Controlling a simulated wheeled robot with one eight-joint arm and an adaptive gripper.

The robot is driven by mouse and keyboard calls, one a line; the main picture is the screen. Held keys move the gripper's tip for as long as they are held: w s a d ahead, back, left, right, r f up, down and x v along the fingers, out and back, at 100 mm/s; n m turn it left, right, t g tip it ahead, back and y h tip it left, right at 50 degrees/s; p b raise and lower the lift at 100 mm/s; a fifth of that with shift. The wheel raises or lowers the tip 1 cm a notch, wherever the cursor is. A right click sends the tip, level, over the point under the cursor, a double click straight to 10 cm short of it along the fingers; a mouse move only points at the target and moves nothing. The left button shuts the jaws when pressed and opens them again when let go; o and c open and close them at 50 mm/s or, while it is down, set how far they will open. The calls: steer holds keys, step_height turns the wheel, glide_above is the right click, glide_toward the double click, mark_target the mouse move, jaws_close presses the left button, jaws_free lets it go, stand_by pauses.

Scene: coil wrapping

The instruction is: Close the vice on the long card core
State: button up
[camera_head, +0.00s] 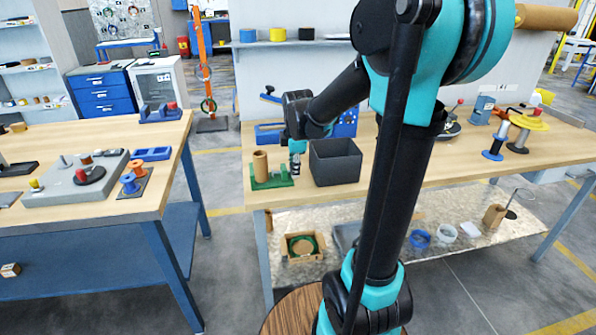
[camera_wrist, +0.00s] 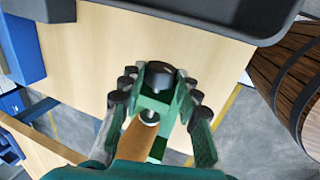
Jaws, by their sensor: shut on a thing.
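The long card core (camera_head: 260,163) is a brown tube standing upright at the left end of the green vice (camera_head: 280,181), near the bench's front left corner. My gripper (camera_head: 295,168) points down at the vice's right end. In the wrist view the core (camera_wrist: 135,138) shows below the vice's dark round knob (camera_wrist: 160,74) and green body. My gripper's fingers (camera_wrist: 160,84) lie on either side of the knob end and are shut on it. The contact is partly hidden. I cannot tell whether the vice's jaws touch the core.
A dark grey bin (camera_head: 336,163) stands just right of the vice. Blue holders (camera_head: 268,133) are behind it. Spools (camera_head: 495,142) stand farther right on the bench. A small open box (camera_head: 302,246) lies on the shelf below. A second bench (camera_head: 100,205) is at the left.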

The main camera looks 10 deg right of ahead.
steer(key=shift+w+g, duration=0.3)
steer(key=shift+g, duration=0.5)
steer(key=shift+w+g, duration=0.15)
steer(key=shift+g, duration=0.95)
steer(key=shift+w+g, duration=0.2)
steer(key=shift+g, duration=0.4)
steer(key=shift+w+g, duration=0.15)
steer(key=shift+g, duration=1.05)
